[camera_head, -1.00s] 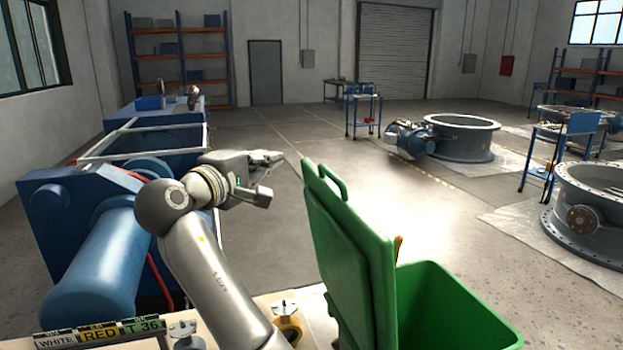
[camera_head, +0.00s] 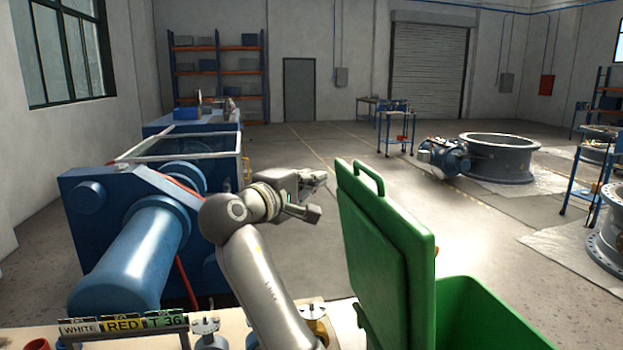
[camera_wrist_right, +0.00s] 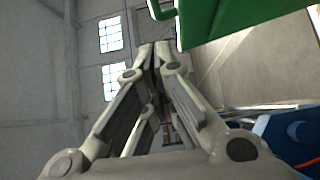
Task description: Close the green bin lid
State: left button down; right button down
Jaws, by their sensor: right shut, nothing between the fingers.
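The green bin (camera_head: 490,315) stands at the lower right of the head view. Its green lid (camera_head: 390,255) stands up nearly vertical on the bin's left side, with a loop handle (camera_head: 370,178) on its top edge. My right gripper (camera_head: 322,192) is left of the lid near its upper edge, apart from it in the picture. In the right wrist view its fingertips (camera_wrist_right: 155,48) come together with nothing between them. The lid (camera_wrist_right: 235,20) crosses the top right of that view, with its handle (camera_wrist_right: 160,10) just above the fingertips. My left gripper is not in view.
A workbench (camera_head: 105,343) with label plates and small metal parts is at the bottom. A large blue machine (camera_head: 130,225) stands on the left. A blue trolley (camera_head: 397,132) and a grey valve ring (camera_head: 498,158) stand further back. Open floor (camera_head: 300,165) lies behind the lid.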

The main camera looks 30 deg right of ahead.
jog(key=p, duration=0.2)
send_near(356, 165)
jog(key=w, duration=0.3)
jog(key=shift+s+d+p, duration=0.15)
jog(key=shift+d+p, duration=0.15)
jog(key=shift+d, duration=0.7)
jog(key=shift+s+d+p, duration=0.15)
jog(key=shift+d+p, duration=0.1)
jog(key=shift+d, duration=0.75)
